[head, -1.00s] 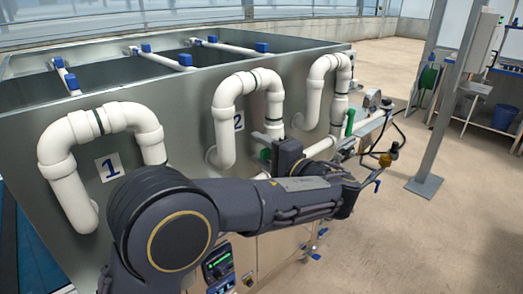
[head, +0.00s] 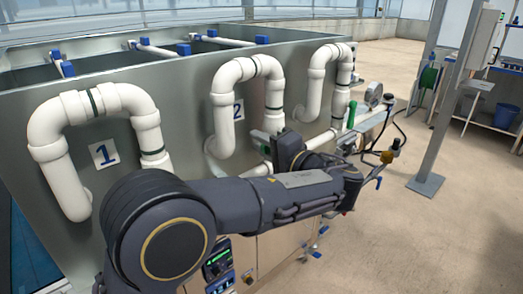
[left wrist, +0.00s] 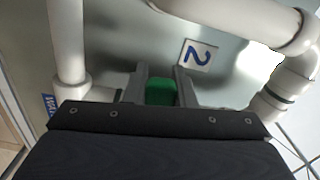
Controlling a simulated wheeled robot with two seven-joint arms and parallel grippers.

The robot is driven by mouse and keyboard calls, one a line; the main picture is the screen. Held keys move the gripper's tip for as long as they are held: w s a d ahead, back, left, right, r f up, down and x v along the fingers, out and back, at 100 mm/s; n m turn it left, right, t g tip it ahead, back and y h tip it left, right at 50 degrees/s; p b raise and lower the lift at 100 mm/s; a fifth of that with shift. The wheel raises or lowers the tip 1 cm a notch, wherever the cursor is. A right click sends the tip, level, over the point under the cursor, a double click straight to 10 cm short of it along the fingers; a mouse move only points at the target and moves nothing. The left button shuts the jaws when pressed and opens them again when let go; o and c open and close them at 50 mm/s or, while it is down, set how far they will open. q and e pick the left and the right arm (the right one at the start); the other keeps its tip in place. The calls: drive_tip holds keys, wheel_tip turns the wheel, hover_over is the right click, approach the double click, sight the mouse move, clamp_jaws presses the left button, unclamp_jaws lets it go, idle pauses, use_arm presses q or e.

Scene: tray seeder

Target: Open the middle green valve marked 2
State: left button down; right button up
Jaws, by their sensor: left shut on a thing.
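The middle pipe loop (head: 222,112) stands on the tank's front wall beside the label 2 (head: 239,110). The label also shows in the left wrist view (left wrist: 198,56). My left gripper (head: 270,142) is at the foot of this loop. In the left wrist view, its two grey fingers (left wrist: 160,84) stand on either side of the green valve handle (left wrist: 160,92) and are shut on it. In the head view, my gripper and wrist hide most of that handle. My right gripper is in neither view.
A pipe loop with label 1 (head: 102,153) is at the left. A third loop (head: 313,92) with a green handle (head: 351,114) is at the right. A grey post (head: 440,100) stands on the open floor at the right.

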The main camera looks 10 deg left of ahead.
use_arm(q)
drive_tip(key=f+n+b, duration=0.1)
drive_tip(key=b, duration=0.1)
drive_tip(key=n+b, duration=0.1)
drive_tip(key=f+n+b, duration=0.1)
drive_tip(key=b, duration=0.1)
drive_tip(key=shift+w+d+f+n+b, duration=0.25)
drive_tip(key=shift+f+n+b, duration=0.05)
drive_tip(key=shift+w+d+f+n+b, duration=0.15)
drive_tip(key=shift+w+n+b, duration=0.05)
drive_tip(key=shift+n+b, duration=0.75)
drive_tip(key=c, duration=1.2)
unclamp_jaws()
drive_tip(key=v, duration=0.7)
drive_tip(key=shift+s+d+p, duration=0.25)
drive_tip(key=shift+d+p, duration=0.05)
drive_tip(key=shift+p, duration=0.05)
